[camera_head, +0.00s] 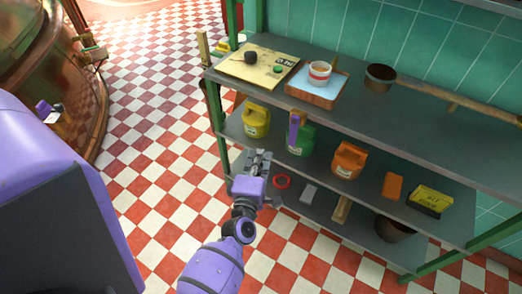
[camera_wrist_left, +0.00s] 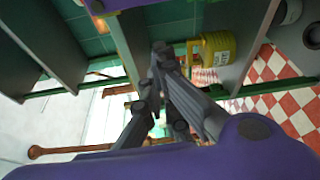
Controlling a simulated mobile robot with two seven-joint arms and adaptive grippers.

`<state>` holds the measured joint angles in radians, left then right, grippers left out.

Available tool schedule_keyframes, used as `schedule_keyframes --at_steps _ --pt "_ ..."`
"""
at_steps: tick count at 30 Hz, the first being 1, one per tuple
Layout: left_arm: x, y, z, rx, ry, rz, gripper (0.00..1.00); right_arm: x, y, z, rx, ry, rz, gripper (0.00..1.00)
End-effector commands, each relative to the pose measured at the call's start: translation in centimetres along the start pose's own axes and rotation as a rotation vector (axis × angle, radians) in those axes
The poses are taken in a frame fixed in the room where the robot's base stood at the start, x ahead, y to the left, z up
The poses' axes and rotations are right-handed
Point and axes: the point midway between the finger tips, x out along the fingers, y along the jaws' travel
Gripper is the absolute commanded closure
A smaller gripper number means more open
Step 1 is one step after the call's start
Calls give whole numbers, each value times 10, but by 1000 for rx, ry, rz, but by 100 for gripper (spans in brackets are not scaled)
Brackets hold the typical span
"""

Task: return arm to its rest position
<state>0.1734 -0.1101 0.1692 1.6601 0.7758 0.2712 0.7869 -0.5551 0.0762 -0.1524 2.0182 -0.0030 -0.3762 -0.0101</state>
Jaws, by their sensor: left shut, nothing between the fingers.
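My left gripper (camera_head: 258,160) is in front of the shelf unit, near the level of its middle and lower shelves. Its fingers are shut with nothing between them. In the left wrist view the dark fingers (camera_wrist_left: 160,58) are close together, and the yellow can (camera_wrist_left: 216,50) shows just to their right. In the head view this yellow can (camera_head: 256,119) stands on the middle shelf, beyond the gripper. My right gripper does not show in either view.
The middle shelf also holds a green can (camera_head: 301,142), an orange can (camera_head: 348,160) and an orange block (camera_head: 393,186). A cup (camera_head: 319,74) stands on a tray on top. A copper kettle (camera_head: 45,60) is at left. The checkered floor (camera_head: 165,150) between is clear.

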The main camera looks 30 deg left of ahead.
Motion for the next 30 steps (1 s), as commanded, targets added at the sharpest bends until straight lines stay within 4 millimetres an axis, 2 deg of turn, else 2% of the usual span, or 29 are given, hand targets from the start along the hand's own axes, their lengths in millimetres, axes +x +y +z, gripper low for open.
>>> schedule_keyframes --at_steps 15,19,23,24,27,30 --pt "0 0 0 3 0 0 100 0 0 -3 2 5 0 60" --pt "0 -4 6 78 -25 -18 100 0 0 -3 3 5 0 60" --pt "-2 -4 36 331 -142 -39 100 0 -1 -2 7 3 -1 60" --pt "-10 -6 46 449 -196 -51 100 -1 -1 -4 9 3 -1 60" --pt "-44 -18 57 769 -339 -95 100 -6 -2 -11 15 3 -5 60" --pt "-85 -33 56 1031 -463 -139 100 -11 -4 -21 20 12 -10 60"
